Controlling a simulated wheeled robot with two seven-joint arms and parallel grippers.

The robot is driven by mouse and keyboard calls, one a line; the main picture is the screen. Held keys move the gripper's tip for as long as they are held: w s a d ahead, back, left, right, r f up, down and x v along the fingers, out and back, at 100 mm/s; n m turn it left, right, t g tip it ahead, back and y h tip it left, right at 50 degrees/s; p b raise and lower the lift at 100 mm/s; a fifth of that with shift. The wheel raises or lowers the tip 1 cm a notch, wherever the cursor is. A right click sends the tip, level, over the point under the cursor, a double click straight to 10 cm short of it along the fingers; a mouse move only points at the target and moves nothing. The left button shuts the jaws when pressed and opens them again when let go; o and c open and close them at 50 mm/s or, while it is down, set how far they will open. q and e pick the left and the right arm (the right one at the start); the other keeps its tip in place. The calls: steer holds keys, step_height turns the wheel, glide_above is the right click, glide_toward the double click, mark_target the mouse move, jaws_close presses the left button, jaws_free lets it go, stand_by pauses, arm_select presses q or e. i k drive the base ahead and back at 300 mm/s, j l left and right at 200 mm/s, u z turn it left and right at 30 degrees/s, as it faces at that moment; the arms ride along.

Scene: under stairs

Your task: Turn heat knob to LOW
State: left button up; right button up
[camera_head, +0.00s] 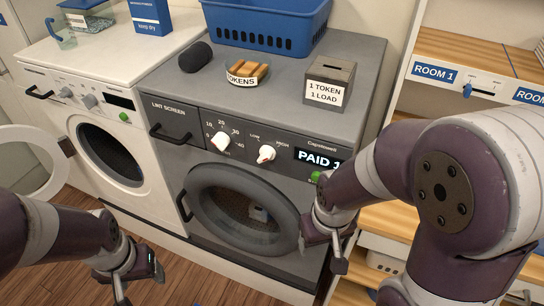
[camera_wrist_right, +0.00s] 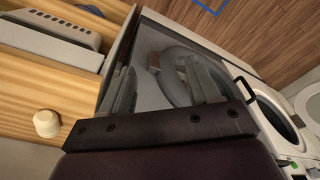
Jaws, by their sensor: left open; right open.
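The heat knob (camera_head: 266,154) is a white dial on the front panel of the grey dryer (camera_head: 352,68), between the words LOW on its left and HIGH on its right. Its exact pointing direction is too small to tell. My right gripper (camera_head: 337,250) is open and empty in front of the dryer's right side, below and right of the knob, apart from it. Its open fingers show in the right wrist view (camera_wrist_right: 163,88), with the dryer behind. My left gripper (camera_head: 122,288) is open and empty low in front of the white washer (camera_head: 125,50).
A white timer knob (camera_head: 220,141) sits left of the heat knob. A PAID display (camera_head: 318,160) is on its right. The round door (camera_head: 243,205) is shut below. A blue basket (camera_head: 268,25), token tray (camera_head: 247,73) and token box (camera_head: 329,80) stand on top. Wooden shelves (camera_head: 470,60) stand right.

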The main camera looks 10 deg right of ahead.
mark_target(266, 152)
steer(key=k+j, duration=0.1)
steer(key=j, duration=0.65)
steer(key=j+z, duration=0.15)
steer(key=j, duration=0.6)
steer(key=k, duration=0.05)
